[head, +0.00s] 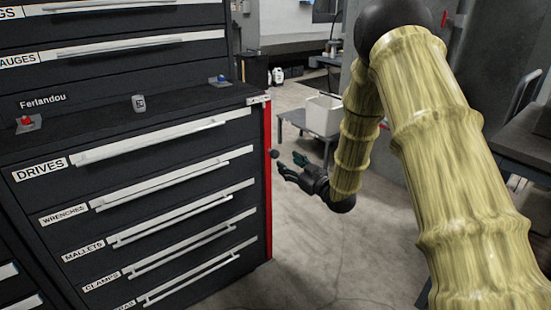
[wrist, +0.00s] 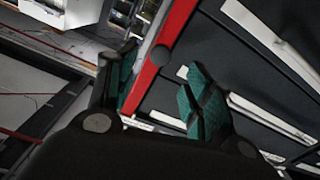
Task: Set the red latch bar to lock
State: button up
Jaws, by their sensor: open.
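The red latch bar (head: 268,205) runs upright along the right front edge of the black drawer cabinet. A dark round knob (head: 274,154) sticks out from its upper part. My gripper (head: 287,166) is open, with teal finger pads, just right of the bar near the knob. In the wrist view the red bar (wrist: 172,30) runs diagonally between the two spread fingers, and the knob (wrist: 161,54) shows just beyond the fingertips. The fingers appear apart from the knob. No lock marking can be read, and part of the bar is hidden behind my gripper in the wrist view.
The cabinet's drawers have pale handles (head: 180,178) and labels such as DRIVES. On its top stand a grey cup-like item (head: 139,103), a red button (head: 26,121) and a blue item (head: 221,79). Open floor lies right of the cabinet; a white bin (head: 323,114) stands behind on a low table.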

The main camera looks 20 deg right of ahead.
aim_at(276, 156)
jog(key=x, duration=0.8)
jog(key=shift+w+a+f+b, duration=0.1)
jog(key=shift+w+f+b, duration=0.05)
jog(key=shift+b, duration=0.15)
grip_shut()
